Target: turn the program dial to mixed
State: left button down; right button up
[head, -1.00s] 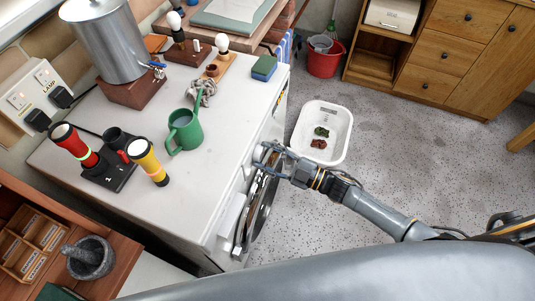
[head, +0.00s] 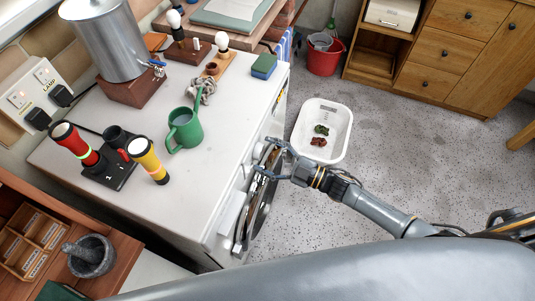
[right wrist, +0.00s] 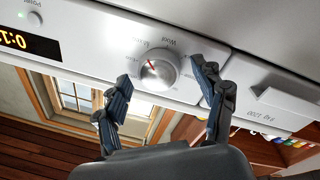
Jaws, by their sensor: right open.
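The program dial (right wrist: 158,70) is a round silver-white knob on the white washing machine's front panel, seen in the right wrist view. A red pointer mark on it points up and left, toward printed lettering around the knob. "Wool" is printed above it; another label to its left is too small to read surely. My right gripper (right wrist: 161,74) is open, its two dark fingers on either side of the dial, apparently apart from it. In the head view my right gripper (head: 272,156) is at the machine's front edge. My left gripper is out of view.
A white basin (head: 335,115) stands on the floor. A lit display (right wrist: 28,42) is left of the dial.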

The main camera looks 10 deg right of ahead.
jog(key=shift+s+d, duration=0.1)
jog(key=shift+d, duration=0.05)
jog(key=v, duration=1.1)
jog(key=shift+s+d, duration=0.2)
jog(key=shift+d, duration=0.1)
